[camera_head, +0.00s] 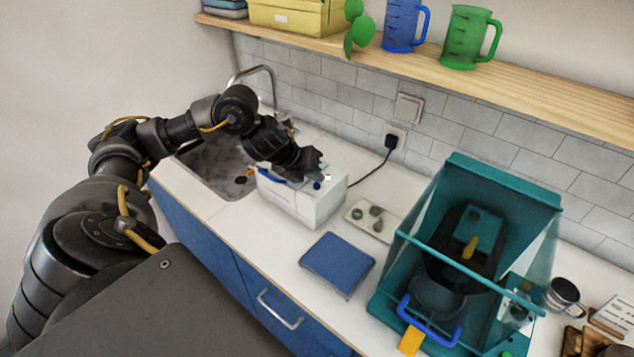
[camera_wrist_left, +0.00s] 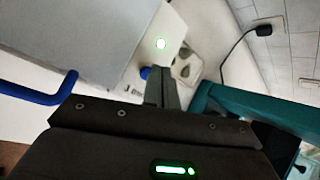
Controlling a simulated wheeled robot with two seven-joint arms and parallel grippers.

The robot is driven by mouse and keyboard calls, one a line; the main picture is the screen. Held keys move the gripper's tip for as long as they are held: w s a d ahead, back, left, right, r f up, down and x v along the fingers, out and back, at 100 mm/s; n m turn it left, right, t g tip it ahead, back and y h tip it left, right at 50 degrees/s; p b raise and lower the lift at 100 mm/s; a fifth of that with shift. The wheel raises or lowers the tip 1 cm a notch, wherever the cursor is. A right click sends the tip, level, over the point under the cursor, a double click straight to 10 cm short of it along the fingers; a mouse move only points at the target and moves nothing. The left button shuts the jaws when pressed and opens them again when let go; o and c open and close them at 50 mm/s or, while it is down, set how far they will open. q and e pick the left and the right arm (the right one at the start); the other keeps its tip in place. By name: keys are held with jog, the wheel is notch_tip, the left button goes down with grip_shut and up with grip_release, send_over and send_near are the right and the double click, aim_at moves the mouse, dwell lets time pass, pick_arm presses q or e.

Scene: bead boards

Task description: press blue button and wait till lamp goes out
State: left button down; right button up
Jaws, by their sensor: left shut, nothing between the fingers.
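A white box-shaped appliance (camera_head: 312,208) with a blue handle (camera_head: 270,178) stands on the counter. Its blue button (camera_head: 317,186) is on the top near the right end; the button also shows in the left wrist view (camera_wrist_left: 145,72). A small round lamp (camera_wrist_left: 160,44) beside the button glows bright whitish green in the left wrist view. My left gripper (camera_head: 311,176) is shut and empty just above the appliance top. Its fingertips (camera_wrist_left: 155,72) are right beside the button and partly cover it; I cannot tell whether they touch.
A plate with grey discs (camera_head: 359,211) lies right of the appliance, and a blue box (camera_head: 338,262) in front. A teal frame (camera_head: 505,177) stands farther right. The sink (camera_head: 215,165) is on the left. A black cable (camera_head: 370,174) runs to the wall socket.

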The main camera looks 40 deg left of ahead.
aim_at(315, 186)
pick_arm(q)
jog(key=shift+r, duration=0.3)
notch_tip(315, 186, up, 5)
jog(key=p, duration=0.5)
jog(key=shift+r, duration=0.1)
dwell(0.7)
